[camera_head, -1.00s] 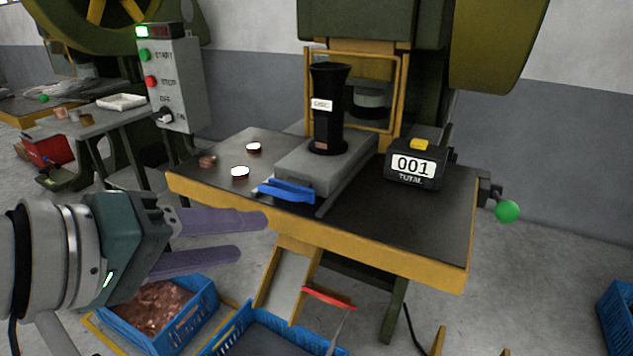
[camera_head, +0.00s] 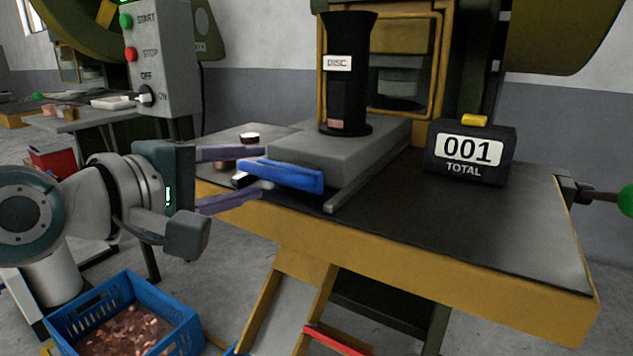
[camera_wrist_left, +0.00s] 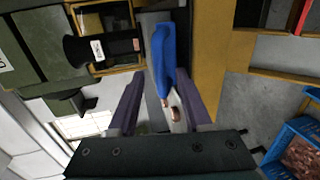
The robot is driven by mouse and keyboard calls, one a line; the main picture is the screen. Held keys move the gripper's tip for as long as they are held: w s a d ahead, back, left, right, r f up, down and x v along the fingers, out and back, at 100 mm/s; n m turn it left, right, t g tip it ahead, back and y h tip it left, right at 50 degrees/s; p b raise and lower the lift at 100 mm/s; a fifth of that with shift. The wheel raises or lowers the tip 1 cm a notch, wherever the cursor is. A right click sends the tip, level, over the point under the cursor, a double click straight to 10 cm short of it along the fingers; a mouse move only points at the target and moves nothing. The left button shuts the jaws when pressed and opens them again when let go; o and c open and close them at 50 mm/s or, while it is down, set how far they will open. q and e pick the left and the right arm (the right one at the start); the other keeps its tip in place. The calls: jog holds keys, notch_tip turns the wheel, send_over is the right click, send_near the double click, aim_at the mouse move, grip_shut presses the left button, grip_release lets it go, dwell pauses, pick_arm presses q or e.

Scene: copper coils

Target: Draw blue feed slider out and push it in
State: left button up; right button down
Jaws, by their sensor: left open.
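The blue feed slider handle (camera_head: 282,175) sits at the front end of a grey block (camera_head: 345,153) on the press table. The same blue handle (camera_wrist_left: 163,62) shows in the left wrist view, ahead of my fingers and between their lines. My left gripper (camera_head: 262,173) is open, its purple fingers pointing right at the handle's left end, one finger farther back and one nearer the front. In the left wrist view the left gripper (camera_wrist_left: 160,95) has its fingers apart on either side of a copper disc. Whether a finger touches the handle, I cannot tell. My right gripper is not in view.
A black disc tube (camera_head: 347,85) stands on the grey block. A counter reading 001 (camera_head: 470,152) is on the right of the table. A control box (camera_head: 160,60) stands behind my left arm. A blue crate of copper pieces (camera_head: 130,318) is on the floor.

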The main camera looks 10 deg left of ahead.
aim_at(259, 171)
pick_arm(q)
jog(key=shift+b+x, duration=0.55)
jog(key=shift+x, duration=1.15)
grip_shut()
